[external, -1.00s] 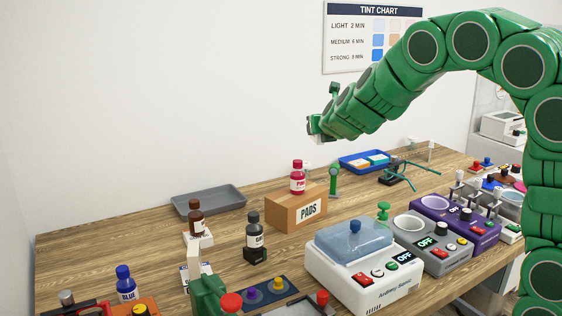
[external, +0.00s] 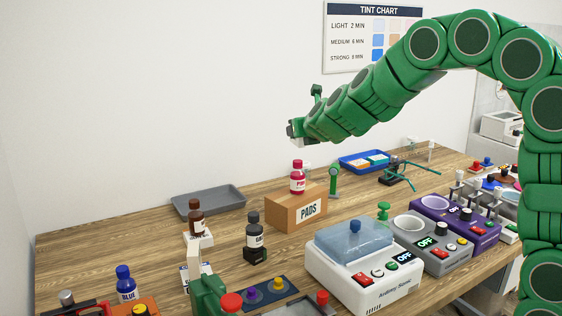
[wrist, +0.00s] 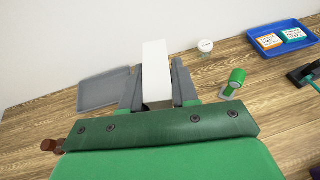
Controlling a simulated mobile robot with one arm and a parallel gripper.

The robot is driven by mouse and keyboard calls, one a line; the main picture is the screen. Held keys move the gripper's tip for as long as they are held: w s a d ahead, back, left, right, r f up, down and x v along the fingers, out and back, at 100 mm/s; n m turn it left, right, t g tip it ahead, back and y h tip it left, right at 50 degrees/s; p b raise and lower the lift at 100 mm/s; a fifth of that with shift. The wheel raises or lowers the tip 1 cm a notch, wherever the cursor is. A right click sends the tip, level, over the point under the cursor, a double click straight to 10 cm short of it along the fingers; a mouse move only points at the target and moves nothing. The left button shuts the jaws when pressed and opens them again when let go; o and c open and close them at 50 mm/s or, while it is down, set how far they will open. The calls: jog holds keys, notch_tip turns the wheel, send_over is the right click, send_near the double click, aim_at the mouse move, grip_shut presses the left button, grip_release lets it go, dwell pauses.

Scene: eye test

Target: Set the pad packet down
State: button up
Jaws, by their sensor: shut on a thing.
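My gripper (external: 295,130) is high above the bench, near the wall. In the wrist view its two grey fingers (wrist: 157,90) are shut on a white, flat, oblong packet (wrist: 155,65), which points away from the palm. I take this to be the pad packet; no print shows on it. In the external view the packet is too small to make out clearly. A grey tray (external: 208,203) lies on the bench, lower and to the left of my gripper; it also shows in the wrist view (wrist: 92,92), left of the fingers, and its inside looks empty.
A PADS box (external: 283,212) with a pink bottle (external: 297,178) on top stands right of the tray. A blue tray (wrist: 262,52) holds an orange and a green packet. A green stand (wrist: 234,82) and dark bottles (external: 254,240) are nearby.

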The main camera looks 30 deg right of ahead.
jog(key=w+a+f+n+g+y, duration=0.15)
jog(key=a+n+y, duration=0.45)
jog(key=a, duration=1)
jog(key=w+a+f+n+g+y, duration=0.1)
jog(key=a+n+g+y, duration=0.35)
jog(key=a, duration=1.05)
jog(key=s+a+r+n+g+y, duration=0.25)
jog(key=a+n+g, duration=0.2)
jog(key=a, duration=0.25)
jog(key=s+a+r+n+g+y, duration=0.25)
jog(key=s+a+n, duration=0.2)
jog(key=a, duration=0.35)
jog(key=f, duration=2.4)
jog(key=shift+w+d+f, duration=0.15)
jog(key=shift+w+d, duration=0.05)
jog(key=shift+w, duration=0.05)
jog(key=shift+f, duration=0.65)
jog(key=o, duration=1.1)
